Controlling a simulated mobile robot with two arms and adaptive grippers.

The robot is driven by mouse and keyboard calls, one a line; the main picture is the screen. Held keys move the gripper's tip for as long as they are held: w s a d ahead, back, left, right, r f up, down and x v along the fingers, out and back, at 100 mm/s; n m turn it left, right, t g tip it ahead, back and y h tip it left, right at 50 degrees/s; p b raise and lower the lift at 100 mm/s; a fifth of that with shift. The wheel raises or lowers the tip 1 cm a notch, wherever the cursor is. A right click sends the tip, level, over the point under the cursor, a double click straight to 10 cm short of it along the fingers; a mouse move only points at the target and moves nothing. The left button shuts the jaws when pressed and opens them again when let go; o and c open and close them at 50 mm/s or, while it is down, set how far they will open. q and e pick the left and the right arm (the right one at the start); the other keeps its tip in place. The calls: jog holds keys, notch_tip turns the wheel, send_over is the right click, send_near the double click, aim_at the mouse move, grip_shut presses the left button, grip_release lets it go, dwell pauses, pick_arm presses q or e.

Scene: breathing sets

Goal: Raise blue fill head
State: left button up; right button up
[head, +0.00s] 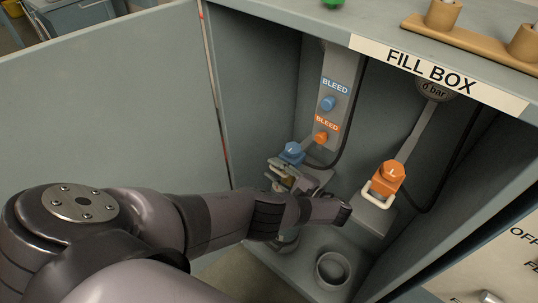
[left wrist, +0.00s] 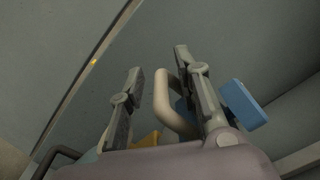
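The blue fill head (head: 292,152) hangs inside the fill box, with a pale loop handle (head: 275,172) at its front. In the left wrist view a blue block of it (left wrist: 243,104) shows right of the fingers. My left gripper (head: 285,178) is at the handle, partly hidden by my own wrist in the head view. In the left wrist view its two fingers (left wrist: 158,62) stand apart, with the pale handle (left wrist: 163,100) between them. The handle lies close to the right finger, with a gap to the left finger. My right gripper is not in view.
An orange fill head (head: 390,174) with its own pale handle is to the right. Blue (head: 328,103) and orange (head: 321,137) bleed knobs sit above the blue head. A round cup (head: 333,268) stands on the box floor. The open door (head: 100,100) is at left.

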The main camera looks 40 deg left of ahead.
pick_arm(q)
jog(key=shift+d, duration=0.1)
grip_shut()
dwell(0.3)
jog(key=shift+r, duration=0.1)
dwell(0.5)
